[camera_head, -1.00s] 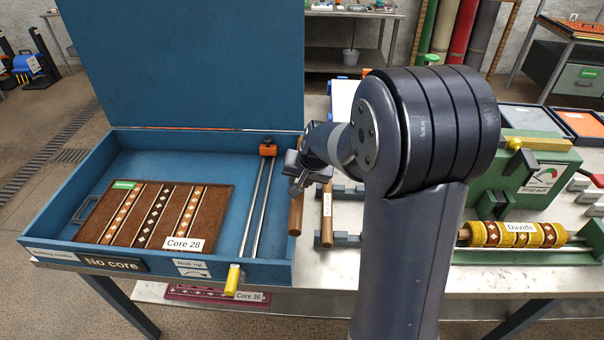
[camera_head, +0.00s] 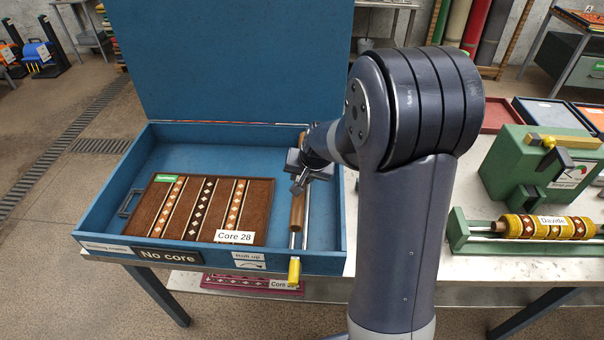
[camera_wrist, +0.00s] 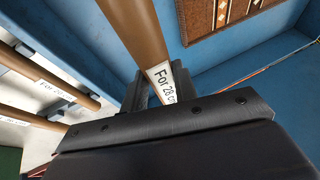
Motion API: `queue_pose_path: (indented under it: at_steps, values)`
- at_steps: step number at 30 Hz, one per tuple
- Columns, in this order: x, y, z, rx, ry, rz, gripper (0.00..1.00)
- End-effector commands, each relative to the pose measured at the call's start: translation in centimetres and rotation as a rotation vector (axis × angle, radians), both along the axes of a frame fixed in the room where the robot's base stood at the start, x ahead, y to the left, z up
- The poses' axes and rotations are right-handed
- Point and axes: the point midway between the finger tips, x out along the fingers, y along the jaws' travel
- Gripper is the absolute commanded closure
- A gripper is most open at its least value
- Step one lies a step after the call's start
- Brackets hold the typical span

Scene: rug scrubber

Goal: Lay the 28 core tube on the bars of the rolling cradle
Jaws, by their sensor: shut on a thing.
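My gripper (camera_head: 300,184) is shut on a brown core tube (camera_head: 297,213). In the wrist view the tube (camera_wrist: 138,30) runs up from the jaws and its white label starts "For 28". In the head view the tube shows over the two silver bars (camera_head: 306,215) at the right side of the blue box, roughly in line with them. I cannot tell how high it is above them or whether it touches. My gripper and arm hide the far part of the bars. A yellow handle (camera_head: 294,270) marks their near end.
The blue box (camera_head: 110,215) has a raised lid (camera_head: 230,60) and holds a brown patterned rug (camera_head: 203,210) tagged "Core 28". In the wrist view, other labelled tubes (camera_wrist: 55,78) lie at the left.

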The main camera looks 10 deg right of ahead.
Motion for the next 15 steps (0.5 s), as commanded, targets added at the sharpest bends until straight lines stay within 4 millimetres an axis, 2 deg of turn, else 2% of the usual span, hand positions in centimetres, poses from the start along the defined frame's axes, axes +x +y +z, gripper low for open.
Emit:
queue_pose_path:
  at_steps: [1, 15]
  values:
    - [0.0, 0.0, -0.9, 0.0, 0.001, 0.0, 0.96]
    - [0.0, 0.0, -5.6, -0.001, 0.001, 0.0, 0.96]
